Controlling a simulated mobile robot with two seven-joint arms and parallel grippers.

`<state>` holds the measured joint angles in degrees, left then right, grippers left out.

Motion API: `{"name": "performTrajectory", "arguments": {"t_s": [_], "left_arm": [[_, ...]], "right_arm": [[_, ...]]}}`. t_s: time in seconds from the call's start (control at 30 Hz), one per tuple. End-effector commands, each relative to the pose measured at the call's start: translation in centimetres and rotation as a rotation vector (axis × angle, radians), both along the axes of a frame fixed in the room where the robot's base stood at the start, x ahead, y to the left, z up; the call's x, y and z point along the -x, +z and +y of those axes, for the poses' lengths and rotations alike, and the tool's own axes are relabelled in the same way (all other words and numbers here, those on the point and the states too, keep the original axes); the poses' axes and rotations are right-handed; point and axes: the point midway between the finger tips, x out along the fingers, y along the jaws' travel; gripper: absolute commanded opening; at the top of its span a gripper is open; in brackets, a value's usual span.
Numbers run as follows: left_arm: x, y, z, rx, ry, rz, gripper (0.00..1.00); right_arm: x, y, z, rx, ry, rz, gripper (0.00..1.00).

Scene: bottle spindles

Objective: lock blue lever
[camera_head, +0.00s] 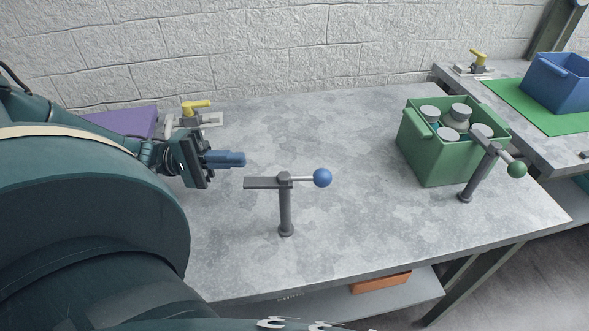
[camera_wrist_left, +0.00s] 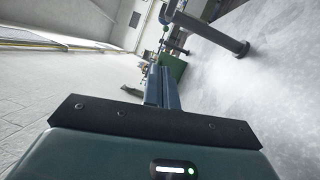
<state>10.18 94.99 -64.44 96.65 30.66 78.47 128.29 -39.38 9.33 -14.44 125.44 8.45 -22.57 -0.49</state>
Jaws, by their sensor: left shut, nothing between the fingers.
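The blue lever (camera_head: 322,177) is a blue ball on a thin silver rod, atop a dark grey upright post (camera_head: 286,210) on the table. The rod points right, and a flat grey bar extends left from the post's top. My left gripper (camera_head: 240,158) is shut and empty, its blue fingers pointing right, a little left of and behind the post, apart from it. In the left wrist view the shut fingers (camera_wrist_left: 163,88) show with nothing between them, and the post (camera_wrist_left: 208,31) stands at the upper right. My right gripper is not in view.
A green crate (camera_head: 425,160) holds several bottles at the right, with a green-ball lever (camera_head: 516,169) in front. A yellow-handled clamp (camera_head: 196,106) and purple mat (camera_head: 125,122) lie at the back left. Another table holds a blue crate (camera_head: 560,88). The middle table area is clear.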

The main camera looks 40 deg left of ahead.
Motion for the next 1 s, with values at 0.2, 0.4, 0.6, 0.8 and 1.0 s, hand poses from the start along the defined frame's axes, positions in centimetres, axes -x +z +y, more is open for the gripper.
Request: {"name": "performTrajectory", "arguments": {"t_s": [0.2, 0.4, 0.6, 0.8, 1.0], "left_arm": [[-0.1, 0.0, -0.1, -0.001, 0.0, -0.004, 0.0], [-1.1, 0.4, -1.9, 0.001, -0.002, -0.007, 0.0], [-3.1, 1.1, -5.6, 0.003, -0.002, -0.01, 0.0], [-5.0, 1.6, -9.1, 0.003, -0.002, -0.009, 0.0], [-4.0, 2.1, -11.7, 0.0, -0.001, -0.005, 0.0]], "right_arm": [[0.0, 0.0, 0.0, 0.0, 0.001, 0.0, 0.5], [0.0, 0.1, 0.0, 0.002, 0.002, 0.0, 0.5], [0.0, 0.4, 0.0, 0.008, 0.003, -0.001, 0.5], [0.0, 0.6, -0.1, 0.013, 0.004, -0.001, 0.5], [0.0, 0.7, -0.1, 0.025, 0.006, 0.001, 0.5]]}}
